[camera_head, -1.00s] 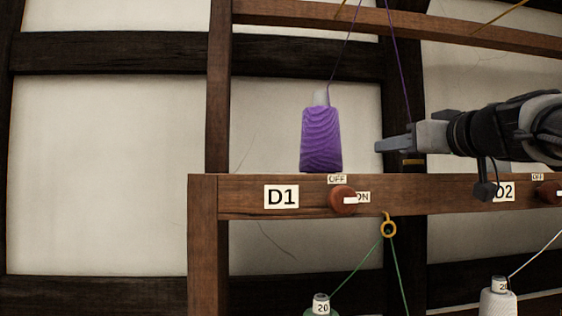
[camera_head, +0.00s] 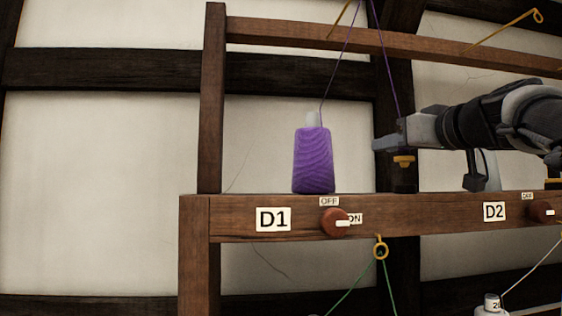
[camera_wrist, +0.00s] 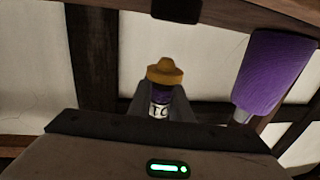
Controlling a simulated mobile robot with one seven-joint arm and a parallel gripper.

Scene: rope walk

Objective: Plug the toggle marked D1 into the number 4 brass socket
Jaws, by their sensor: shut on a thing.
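My gripper (camera_head: 385,143) shows at the right of the head view, above the wooden rail (camera_head: 430,210). In the wrist view its fingers (camera_wrist: 163,108) are shut on a small piece with an ochre flanged cap (camera_wrist: 165,73), a dark purple body and a white label (camera_wrist: 160,110) only partly readable. The ochre cap also shows just below the fingers in the head view (camera_head: 404,160). A purple thread runs down to my gripper. A plate marked D1 (camera_head: 273,219) is on the rail, left of a red knob (camera_head: 334,222) whose white pointer faces ON. No socket marked 4 can be made out.
A purple yarn cone (camera_head: 313,160) stands on the rail left of my gripper and also shows in the wrist view (camera_wrist: 272,72). A plate marked D2 (camera_head: 494,211) is farther right. An ochre ring (camera_head: 380,248) with green thread hangs under the rail. Upper beam (camera_head: 300,35) spans above.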

